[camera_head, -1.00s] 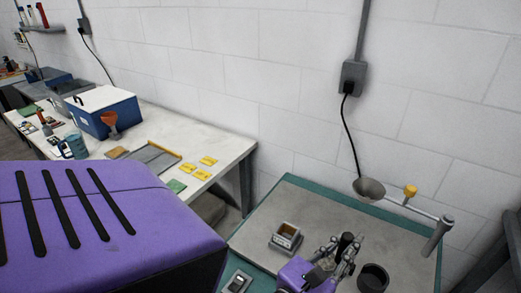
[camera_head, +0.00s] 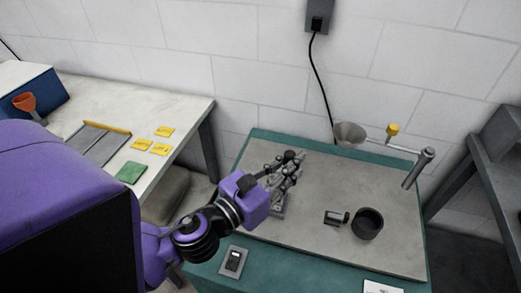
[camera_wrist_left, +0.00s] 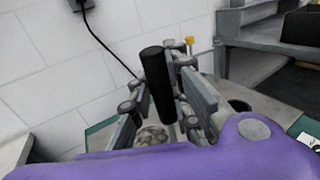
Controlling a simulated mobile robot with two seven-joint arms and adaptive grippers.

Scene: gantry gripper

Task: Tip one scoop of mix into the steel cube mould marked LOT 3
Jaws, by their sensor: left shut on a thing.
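My left gripper (camera_head: 283,172) is over the left part of the grey bench top and is shut on a black-handled tool, probably the scoop. The black handle (camera_wrist_left: 157,85) stands nearly upright between the fingers in the left wrist view. A pale, lumpy round patch (camera_wrist_left: 150,135) shows low between the fingers; I cannot tell whether it is in the scoop or in the mould. The steel mould (camera_head: 278,210) sits just below the gripper, mostly hidden; no LOT mark is readable. A dark round pot (camera_head: 367,223) stands to the right. My right gripper is out of view.
A small dark object (camera_head: 336,217) lies beside the pot. A grey funnel (camera_head: 349,134) on a pole arm overhangs the bench's back edge. A small device (camera_head: 234,261) lies at the front left. A white table (camera_head: 92,110) stands left.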

